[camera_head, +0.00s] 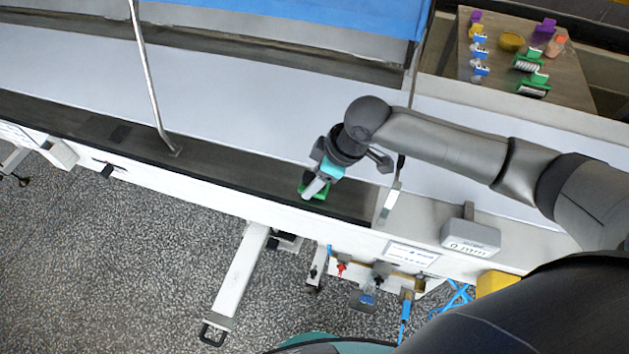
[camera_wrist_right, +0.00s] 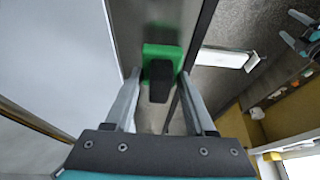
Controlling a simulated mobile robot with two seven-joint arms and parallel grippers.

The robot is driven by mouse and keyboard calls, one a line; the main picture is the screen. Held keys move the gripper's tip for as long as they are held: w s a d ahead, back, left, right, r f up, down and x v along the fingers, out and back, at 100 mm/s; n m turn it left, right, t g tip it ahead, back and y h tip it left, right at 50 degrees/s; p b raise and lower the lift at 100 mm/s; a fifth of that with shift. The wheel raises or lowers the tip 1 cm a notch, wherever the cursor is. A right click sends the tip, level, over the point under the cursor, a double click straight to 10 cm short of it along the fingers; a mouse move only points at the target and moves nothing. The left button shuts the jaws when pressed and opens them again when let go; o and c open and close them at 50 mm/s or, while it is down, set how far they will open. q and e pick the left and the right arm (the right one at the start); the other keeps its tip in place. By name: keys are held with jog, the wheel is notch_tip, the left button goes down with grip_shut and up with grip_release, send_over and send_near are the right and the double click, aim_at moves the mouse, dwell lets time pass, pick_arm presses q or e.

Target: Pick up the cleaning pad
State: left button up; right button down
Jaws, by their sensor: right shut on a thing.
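The cleaning pad is a green piece with a dark handle block; in the head view its green edge (camera_head: 322,194) shows on the dark ledge along the machine's near side. My right gripper (camera_head: 313,187) points down at it and covers most of it. In the right wrist view the green pad (camera_wrist_right: 162,50) lies ahead, its dark block between the two fingers of my right gripper (camera_wrist_right: 159,78), which is shut on it. I cannot tell whether it touches the ledge. What looks like my left gripper (camera_wrist_right: 300,32) shows partly at the right wrist view's edge; its jaws are unclear.
A board (camera_head: 552,88) with several brushes and small tools lies at the top right. A thin metal post (camera_head: 147,80) rises left of my right gripper. A grey control box (camera_head: 470,237) sits on the near edge at right. The ledge left of the gripper is mostly clear.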

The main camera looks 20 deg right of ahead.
aim_at(314, 176)
notch_tip(314, 176, up, 18)
jog(key=p, duration=0.1)
jog(key=shift+p, duration=0.35)
